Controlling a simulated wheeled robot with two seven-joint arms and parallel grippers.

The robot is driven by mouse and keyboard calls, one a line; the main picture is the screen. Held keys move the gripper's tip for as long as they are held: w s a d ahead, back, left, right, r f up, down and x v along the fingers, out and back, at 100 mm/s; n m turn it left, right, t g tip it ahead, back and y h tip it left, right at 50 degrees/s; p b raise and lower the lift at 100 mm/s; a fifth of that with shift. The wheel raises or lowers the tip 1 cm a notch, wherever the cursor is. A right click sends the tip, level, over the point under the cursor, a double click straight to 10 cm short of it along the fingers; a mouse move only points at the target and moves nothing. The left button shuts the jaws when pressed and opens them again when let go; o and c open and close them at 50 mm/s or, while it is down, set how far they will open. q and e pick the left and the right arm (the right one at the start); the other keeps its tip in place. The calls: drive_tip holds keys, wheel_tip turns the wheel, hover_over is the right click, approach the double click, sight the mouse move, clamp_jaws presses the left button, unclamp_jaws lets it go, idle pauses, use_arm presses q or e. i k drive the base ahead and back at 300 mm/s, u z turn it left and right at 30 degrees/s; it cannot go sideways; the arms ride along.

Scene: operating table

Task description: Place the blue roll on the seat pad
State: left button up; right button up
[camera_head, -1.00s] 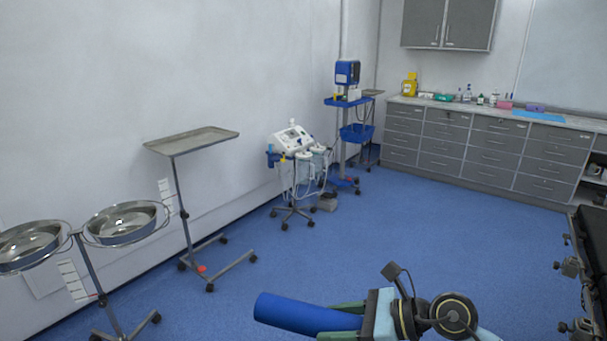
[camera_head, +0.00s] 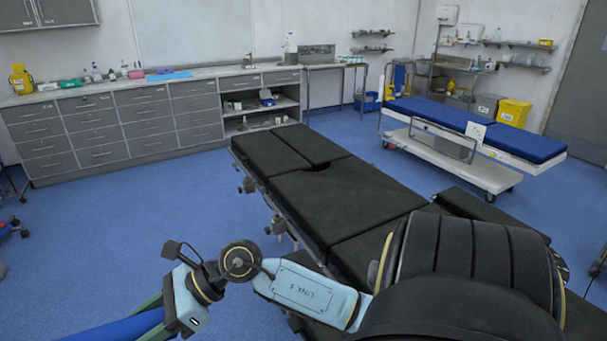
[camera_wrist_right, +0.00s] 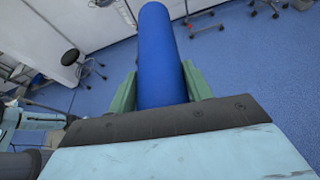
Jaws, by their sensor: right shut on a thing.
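The blue roll (camera_head: 118,328) is at the lower left of the head view, cut off by the bottom edge. My right gripper (camera_head: 158,308) is shut on it. In the right wrist view, the roll (camera_wrist_right: 160,50) sticks out between the two green fingers of my right gripper (camera_wrist_right: 160,92), held clear above the floor. The black operating table (camera_head: 335,205) lies in the middle of the head view, with several flat pads. Its broad middle pad appears to be the seat pad, bare on top. My right arm covers part of the table's near end. My left gripper is not in view.
Grey drawer cabinets (camera_head: 100,130) with bottles on top line the back wall. A trolley with a blue mattress (camera_head: 470,125) stands at the back right. Blue floor (camera_head: 150,205) is open between the cabinets and the table. Clamps (camera_head: 247,186) stick out along the table's left side.

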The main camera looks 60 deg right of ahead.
sight(358, 188)
drive_tip(key=z, duration=1.7)
drive_tip(key=i, duration=1.65)
